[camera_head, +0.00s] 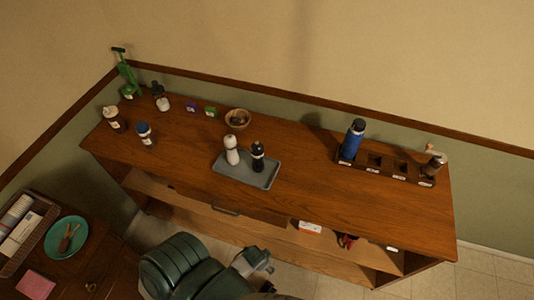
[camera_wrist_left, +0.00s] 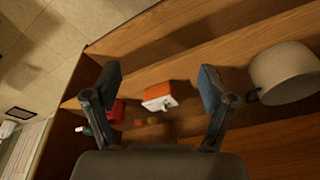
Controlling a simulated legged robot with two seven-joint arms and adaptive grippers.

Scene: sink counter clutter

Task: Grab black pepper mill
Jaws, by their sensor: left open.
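The black pepper mill (camera_head: 257,157) stands upright on a grey tray (camera_head: 262,180) on the wooden counter in the head view. A white mill (camera_head: 231,150) stands beside it, to its left on the same tray. My left gripper (camera_head: 262,262) is in front of the counter, below and apart from the tray. In the left wrist view my left gripper (camera_wrist_left: 158,88) is open with nothing between its fingers, facing the lower shelves. The black pepper mill does not show in the wrist view. My right gripper does not show.
A wooden rack (camera_head: 385,170) with a blue bottle (camera_head: 352,139) stands at the right. A small bowl (camera_head: 237,119) is behind the tray. Several bottles stand at the left. An orange-and-white box (camera_wrist_left: 160,95) and a pot (camera_wrist_left: 284,73) are on the shelf. Counter right of the tray is clear.

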